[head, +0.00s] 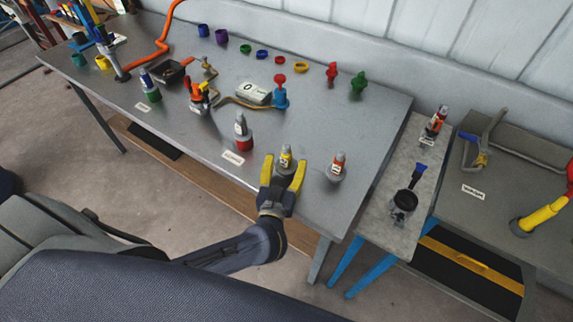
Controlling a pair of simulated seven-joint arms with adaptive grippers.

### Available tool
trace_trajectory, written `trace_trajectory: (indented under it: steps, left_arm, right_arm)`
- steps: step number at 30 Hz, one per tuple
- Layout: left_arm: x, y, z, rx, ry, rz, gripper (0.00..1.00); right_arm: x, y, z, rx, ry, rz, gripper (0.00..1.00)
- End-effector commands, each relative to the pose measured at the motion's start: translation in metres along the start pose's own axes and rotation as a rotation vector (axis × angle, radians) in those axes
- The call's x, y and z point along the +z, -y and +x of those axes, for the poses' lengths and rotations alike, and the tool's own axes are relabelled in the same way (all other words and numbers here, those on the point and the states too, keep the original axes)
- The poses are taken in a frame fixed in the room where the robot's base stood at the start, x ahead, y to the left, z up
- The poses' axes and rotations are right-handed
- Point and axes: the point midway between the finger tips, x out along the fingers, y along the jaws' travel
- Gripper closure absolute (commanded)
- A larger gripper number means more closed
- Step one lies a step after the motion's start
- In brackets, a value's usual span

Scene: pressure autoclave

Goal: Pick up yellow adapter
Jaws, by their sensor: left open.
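The yellow adapter (286,153), a small grey nozzle-shaped piece with a yellow band, stands upright near the front edge of the metal table. My left gripper (285,163), with yellow fingers, reaches in from the table's front. Its fingers are open, one on each side of the adapter. The adapter's lower part is partly hidden by the gripper, and I cannot tell whether a finger touches it. My right gripper is not in view.
A red-banded adapter (338,168) stands close to the right, and a red-based one (243,132) to the left. A green-based adapter (149,87) is farther left. Coloured caps line the back of the metal table (200,140). A narrow side table (408,165) stands right.

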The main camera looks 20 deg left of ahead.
Motion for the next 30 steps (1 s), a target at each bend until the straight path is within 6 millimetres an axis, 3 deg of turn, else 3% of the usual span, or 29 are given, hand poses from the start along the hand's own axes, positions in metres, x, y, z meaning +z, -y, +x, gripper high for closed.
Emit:
trace_trajectory:
  steps: [11,25,30]
  left_arm:
    - [0.0001,0.0002,0.0052,0.000,0.000,0.000,0.38]
    - [0.0002,0.0002,0.0049,0.000,0.001,0.000,0.92]
    - [-0.0004,0.0001,0.0050,0.000,-0.001,0.000,0.93]
  right_arm:
    - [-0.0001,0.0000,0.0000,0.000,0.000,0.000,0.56]
    - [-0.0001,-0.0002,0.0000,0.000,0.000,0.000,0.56]
    - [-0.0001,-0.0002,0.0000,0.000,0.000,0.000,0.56]
